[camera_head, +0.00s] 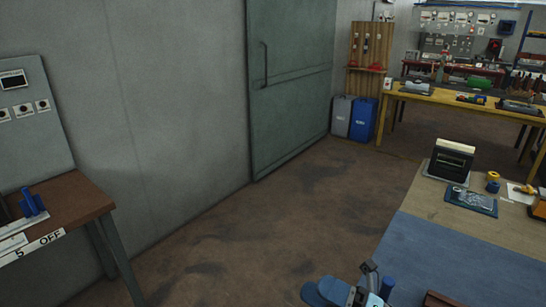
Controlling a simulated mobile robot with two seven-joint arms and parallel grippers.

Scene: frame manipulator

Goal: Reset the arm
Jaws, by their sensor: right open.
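My right gripper (371,280) shows at the bottom edge of the head view, right of centre, beside the left edge of the near table with the blue-grey mat. Its jaws are open, and I see nothing held between them. Most of the arm behind it is cut off by the picture edge. My left gripper is not in view.
The near table (411,190) bears a dark frame-like device (451,160), a small tray (470,200) and yellow rolls. A brown side table (90,203) stands at the left. A grey door (290,90) and blue container (362,120) are behind. The middle floor is clear.

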